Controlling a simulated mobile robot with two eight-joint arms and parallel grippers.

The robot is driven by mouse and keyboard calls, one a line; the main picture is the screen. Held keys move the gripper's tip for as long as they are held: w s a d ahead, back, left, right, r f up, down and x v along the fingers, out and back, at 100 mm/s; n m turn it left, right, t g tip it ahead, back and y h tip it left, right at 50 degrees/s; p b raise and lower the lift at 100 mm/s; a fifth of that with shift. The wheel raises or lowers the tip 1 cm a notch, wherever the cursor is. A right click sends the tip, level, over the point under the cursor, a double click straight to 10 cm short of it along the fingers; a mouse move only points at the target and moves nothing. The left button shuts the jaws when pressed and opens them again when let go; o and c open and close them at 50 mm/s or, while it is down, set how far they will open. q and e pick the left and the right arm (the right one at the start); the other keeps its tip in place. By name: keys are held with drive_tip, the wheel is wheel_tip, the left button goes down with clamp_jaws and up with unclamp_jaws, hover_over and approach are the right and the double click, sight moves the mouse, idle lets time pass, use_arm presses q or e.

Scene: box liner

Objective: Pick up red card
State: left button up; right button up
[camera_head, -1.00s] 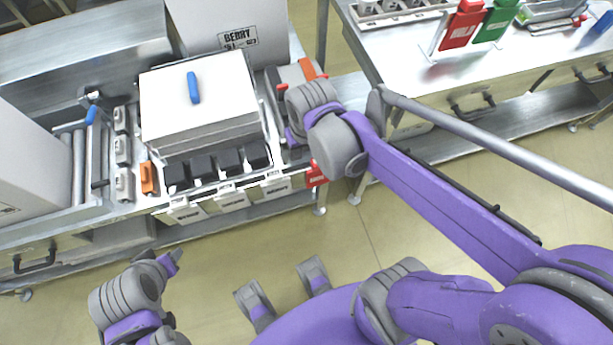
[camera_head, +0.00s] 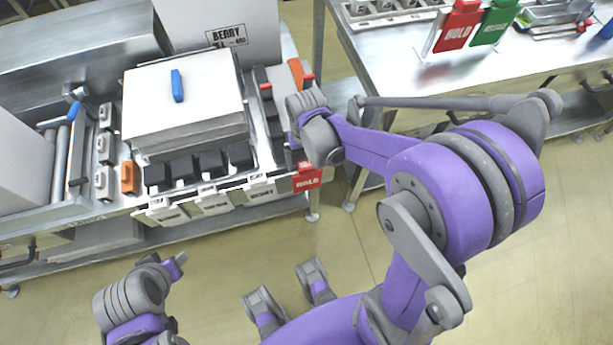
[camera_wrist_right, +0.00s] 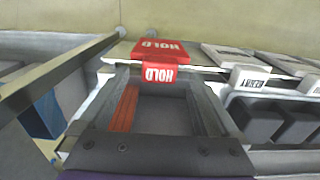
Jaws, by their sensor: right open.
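A red card marked HOLD (camera_head: 307,178) hangs at the front right corner of the packing bench. It also shows ahead of the fingers in the right wrist view (camera_wrist_right: 160,72). My right gripper (camera_wrist_right: 160,88) is open and empty, with its two fingers apart and the card just beyond their tips. In the head view the right wrist hides most of this gripper above and behind the card. Another red HOLD card (camera_head: 459,27) stands upright on the right-hand table. My left gripper (camera_head: 178,262) is at the lower left, away from the bench; its opening is unclear.
A green card (camera_head: 495,22) stands beside the far red card. A white box stack (camera_head: 190,100) with a blue item (camera_head: 177,86) sits on the bench, behind black bins (camera_head: 210,165) and white labelled cards (camera_head: 213,202). An orange block (camera_head: 129,177) lies left of the bins. The floor in front is clear.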

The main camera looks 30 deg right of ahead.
sight(306, 176)
wheel_tip(306, 176, down, 2)
drive_tip(key=shift+f, duration=0.15)
clamp_jaws()
idle(0.5)
